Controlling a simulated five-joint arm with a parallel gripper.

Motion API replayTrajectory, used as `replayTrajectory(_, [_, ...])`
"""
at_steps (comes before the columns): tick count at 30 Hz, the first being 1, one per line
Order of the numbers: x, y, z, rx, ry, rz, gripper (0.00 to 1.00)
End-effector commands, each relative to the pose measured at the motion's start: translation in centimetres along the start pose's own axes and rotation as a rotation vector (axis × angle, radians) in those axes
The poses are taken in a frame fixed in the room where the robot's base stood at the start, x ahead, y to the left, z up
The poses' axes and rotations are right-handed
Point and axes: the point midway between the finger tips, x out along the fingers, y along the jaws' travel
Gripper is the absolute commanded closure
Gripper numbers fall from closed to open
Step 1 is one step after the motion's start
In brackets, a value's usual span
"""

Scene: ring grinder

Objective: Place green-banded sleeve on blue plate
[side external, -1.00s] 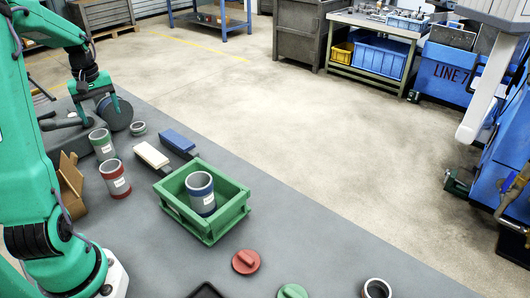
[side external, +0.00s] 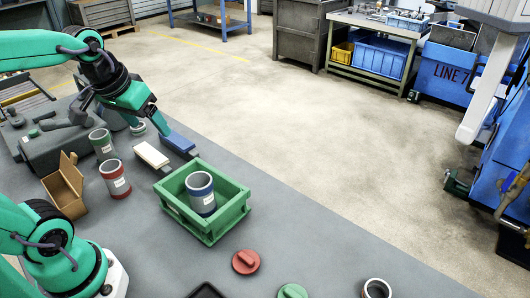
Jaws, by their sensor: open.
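The green-banded sleeve (side external: 102,146) stands upright on the grey bench, left of the pale block and behind the red-banded sleeve (side external: 115,178). The blue plate (side external: 177,140) lies farther right, beside the cream plate (side external: 151,154); its top is bare. My gripper (side external: 158,126) is open and empty, pointing down and right just behind the blue plate's left end. One finger shows clearly; the other is hard to make out. I cannot tell whether a finger touches the plate.
A green crate (side external: 236,213) holds a blue-banded sleeve (side external: 200,190). A small ring (side external: 138,128) lies under my gripper. A cardboard box (side external: 65,187) and the grinder (side external: 52,146) are at left. Red (side external: 245,262) and green (side external: 292,291) lids lie in front.

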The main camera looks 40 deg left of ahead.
Motion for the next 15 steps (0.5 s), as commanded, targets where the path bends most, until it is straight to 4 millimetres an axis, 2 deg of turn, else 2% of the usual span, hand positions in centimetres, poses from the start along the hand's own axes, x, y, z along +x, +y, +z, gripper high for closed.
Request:
replayTrajectory(1, [-0.4, 1.0, 1.0, 0.053, 0.02, 0.018, 0.25])
replayTrajectory(6, [-0.9, 3.0, 3.5, 0.182, 0.067, 0.062, 0.25])
replayTrajectory(9, [-1.0, 3.6, 4.4, 0.227, 0.082, 0.078, 0.25])
replayTrajectory(15, [-1.0, 4.0, 5.0, 0.258, 0.092, 0.089, 0.25])
